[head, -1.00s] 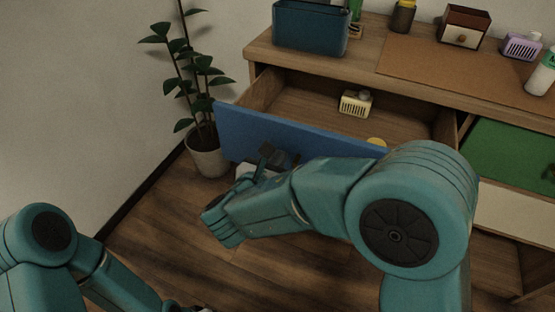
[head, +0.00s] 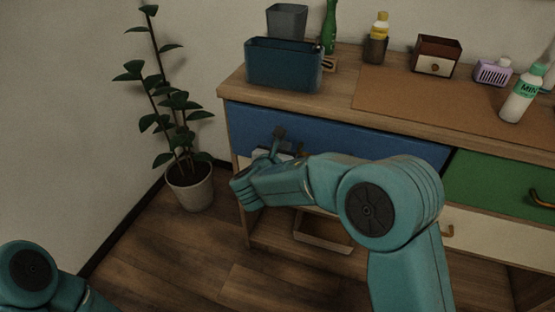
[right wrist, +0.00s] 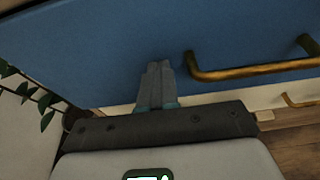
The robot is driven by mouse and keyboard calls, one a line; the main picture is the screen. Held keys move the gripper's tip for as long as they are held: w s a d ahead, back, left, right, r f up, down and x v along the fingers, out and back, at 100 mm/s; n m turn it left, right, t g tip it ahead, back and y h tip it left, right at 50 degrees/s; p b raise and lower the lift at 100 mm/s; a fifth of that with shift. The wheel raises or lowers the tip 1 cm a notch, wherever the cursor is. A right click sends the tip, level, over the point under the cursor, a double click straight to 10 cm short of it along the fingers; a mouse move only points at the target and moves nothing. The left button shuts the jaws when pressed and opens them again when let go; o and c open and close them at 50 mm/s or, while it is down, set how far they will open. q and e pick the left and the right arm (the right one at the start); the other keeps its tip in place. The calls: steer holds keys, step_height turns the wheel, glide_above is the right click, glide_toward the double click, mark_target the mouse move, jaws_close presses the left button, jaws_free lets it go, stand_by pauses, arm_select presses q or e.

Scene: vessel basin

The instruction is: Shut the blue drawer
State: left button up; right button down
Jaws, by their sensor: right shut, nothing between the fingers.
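The blue drawer (head: 330,136) is at the upper left of the wooden cabinet in the head view. Its front sits right under the cabinet top, and no open interior shows. My right gripper (head: 279,134) is at the left part of this front. In the right wrist view the blue drawer (right wrist: 120,40) fills the top. The fingers of my right gripper (right wrist: 158,70) are shut and empty against or very near the blue face, left of the brass handle (right wrist: 250,71). Contact cannot be told exactly. My left gripper is out of view.
On the cabinet top stand a dark blue bin (head: 284,66), a small wooden box (head: 436,57), a purple item (head: 493,72) and a white bottle (head: 522,96). A green drawer (head: 500,180) is at the right. A potted plant (head: 190,186) stands left of the cabinet. Floor in front is clear.

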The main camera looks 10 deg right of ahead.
mark_target(289, 139)
steer(key=w+d, duration=0.2)
steer(key=shift+w+r, duration=0.2)
steer(key=shift+w, duration=0.15)
steer(key=shift+r, duration=0.1)
stand_by(0.3)
